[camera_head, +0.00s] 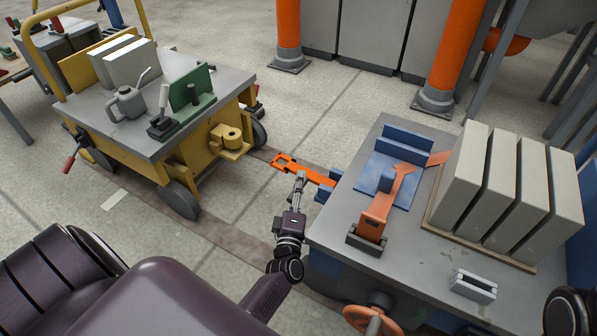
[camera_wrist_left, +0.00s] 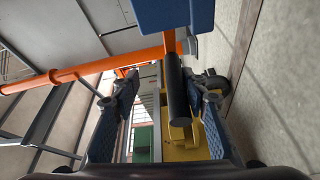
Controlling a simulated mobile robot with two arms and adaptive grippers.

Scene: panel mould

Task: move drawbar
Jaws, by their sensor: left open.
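The orange drawbar (camera_head: 313,174) sticks out from a blue bracket (camera_head: 326,191) on the left side of the grey-topped bench. Its looped end points left, toward the yellow cart. My left gripper (camera_head: 299,180) is at the drawbar, close to its middle. Whether it touches the bar cannot be told. In the left wrist view the fingers of the left gripper (camera_wrist_left: 160,110) stand apart, and an orange bar (camera_wrist_left: 168,42) shows beyond them below a blue block (camera_wrist_left: 175,14). My right gripper is not in view.
The yellow cart (camera_head: 190,157) stands at left, with a yellow hitch (camera_head: 231,137) facing the drawbar across a floor gap. Its top carries a watering can (camera_head: 128,104). The bench (camera_head: 330,232) carries several upright pale panels (camera_head: 515,195). An orange handwheel (camera_head: 366,318) is below the bench's front.

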